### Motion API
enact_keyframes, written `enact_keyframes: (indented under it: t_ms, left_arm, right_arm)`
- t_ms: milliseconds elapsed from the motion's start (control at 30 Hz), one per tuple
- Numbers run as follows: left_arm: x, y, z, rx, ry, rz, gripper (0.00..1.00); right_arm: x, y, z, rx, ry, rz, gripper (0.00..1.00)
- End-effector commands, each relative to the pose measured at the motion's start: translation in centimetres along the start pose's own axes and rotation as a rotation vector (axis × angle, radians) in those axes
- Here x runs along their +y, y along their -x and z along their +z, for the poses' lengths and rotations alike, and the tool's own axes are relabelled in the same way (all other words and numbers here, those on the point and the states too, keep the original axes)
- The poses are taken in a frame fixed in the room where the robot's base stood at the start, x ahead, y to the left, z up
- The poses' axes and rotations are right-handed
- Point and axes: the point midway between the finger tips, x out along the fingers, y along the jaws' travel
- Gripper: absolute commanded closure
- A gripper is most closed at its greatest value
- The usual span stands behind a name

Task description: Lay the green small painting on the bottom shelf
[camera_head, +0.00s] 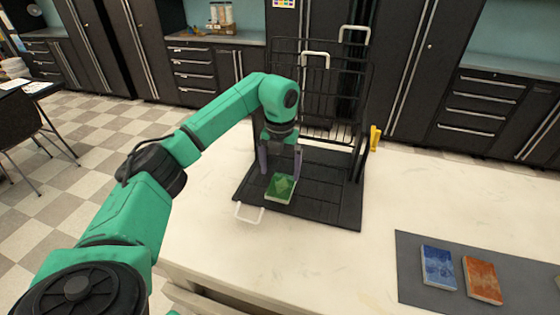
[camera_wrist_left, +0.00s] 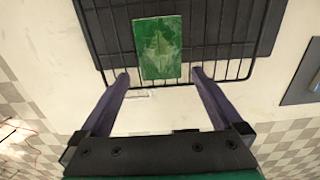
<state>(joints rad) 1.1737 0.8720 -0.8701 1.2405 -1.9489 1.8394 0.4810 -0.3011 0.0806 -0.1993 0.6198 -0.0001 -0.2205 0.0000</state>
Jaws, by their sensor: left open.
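The green small painting (camera_head: 281,187) lies flat on the black bottom shelf (camera_head: 325,208) of the wire rack, near its front edge. In the left wrist view the painting (camera_wrist_left: 159,48) shows a pale leaf-like pattern and lies on the dark shelf bars (camera_wrist_left: 225,55). My left gripper (camera_head: 281,167) is above the shelf, right by the painting. In the left wrist view its fingers (camera_wrist_left: 160,75) are spread apart with the painting's near end between or just beyond their tips. I cannot tell whether they touch it. The right gripper is not in view.
A blue painting (camera_head: 438,267) and an orange one (camera_head: 482,279) lie on a grey mat (camera_head: 415,290) at the right. The rack's upright wire frame (camera_head: 345,95) stands behind the shelf. A yellow item (camera_head: 375,138) is beside it. The white table (camera_head: 430,190) is clear between rack and mat.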

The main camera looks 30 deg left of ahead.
Motion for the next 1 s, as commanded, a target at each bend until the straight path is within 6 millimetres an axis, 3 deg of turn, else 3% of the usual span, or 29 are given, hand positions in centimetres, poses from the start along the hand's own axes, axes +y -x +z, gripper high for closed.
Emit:
enact_keyframes:
  t_ms: [33,167,300,767,867,1000]
  left_arm:
    - [-0.1,1.0,0.1,-0.007,0.0,-0.002,0.0]
    - [-0.1,4.1,0.1,-0.004,0.0,-0.002,0.0]
    - [0.0,5.7,0.0,0.0,-0.002,-0.001,0.0]
    - [0.0,5.9,0.0,0.001,-0.001,-0.001,0.0]
    - [0.0,6.6,0.0,0.001,-0.001,-0.001,0.0]
    - [0.0,9.8,0.0,0.001,-0.001,-0.001,0.0]
  right_arm:
    - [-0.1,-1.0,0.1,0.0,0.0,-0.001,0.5]
    - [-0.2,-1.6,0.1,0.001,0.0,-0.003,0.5]
    - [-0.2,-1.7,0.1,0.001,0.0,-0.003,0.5]
    - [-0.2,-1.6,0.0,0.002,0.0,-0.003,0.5]
    - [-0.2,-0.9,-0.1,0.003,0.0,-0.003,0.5]
    - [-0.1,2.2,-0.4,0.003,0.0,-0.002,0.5]
